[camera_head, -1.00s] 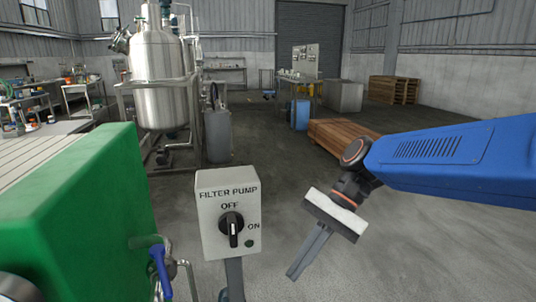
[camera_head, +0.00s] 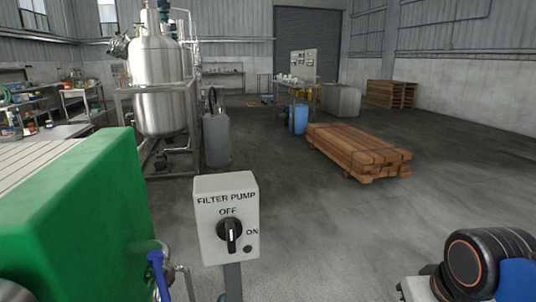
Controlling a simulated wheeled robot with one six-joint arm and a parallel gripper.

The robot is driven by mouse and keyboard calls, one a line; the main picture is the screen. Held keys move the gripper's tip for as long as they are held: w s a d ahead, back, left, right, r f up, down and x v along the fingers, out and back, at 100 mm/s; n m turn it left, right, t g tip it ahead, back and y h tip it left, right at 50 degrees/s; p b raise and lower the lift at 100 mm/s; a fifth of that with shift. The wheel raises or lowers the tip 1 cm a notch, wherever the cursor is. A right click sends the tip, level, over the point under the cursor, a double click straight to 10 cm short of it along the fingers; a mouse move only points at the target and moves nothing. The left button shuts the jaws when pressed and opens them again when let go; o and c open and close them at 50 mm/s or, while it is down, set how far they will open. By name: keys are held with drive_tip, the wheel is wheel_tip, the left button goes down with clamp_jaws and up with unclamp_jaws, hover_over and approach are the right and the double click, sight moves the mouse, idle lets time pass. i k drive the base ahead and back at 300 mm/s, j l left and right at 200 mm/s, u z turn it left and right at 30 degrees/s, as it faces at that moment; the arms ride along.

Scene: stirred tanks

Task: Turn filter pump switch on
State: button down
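The filter pump switch box (camera_head: 207,240) is a pale grey box on a post, left of centre. Its black rotary knob (camera_head: 229,236) stands upright under the word OFF, with ON printed to its right. A small dark green lamp (camera_head: 248,249) sits below ON and looks unlit. My arm shows only at the bottom right corner, well right of the box and apart from it. My gripper's fingers are outside the picture, so their opening is hidden.
A large green machine (camera_head: 75,215) with a blue-handled valve (camera_head: 157,274) stands close on the left of the box. A steel tank (camera_head: 160,95) stands behind. Stacked timber (camera_head: 358,152) lies on the floor at right. The floor right of the box is clear.

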sight(229, 229)
drive_tip(key=u, duration=1.35)
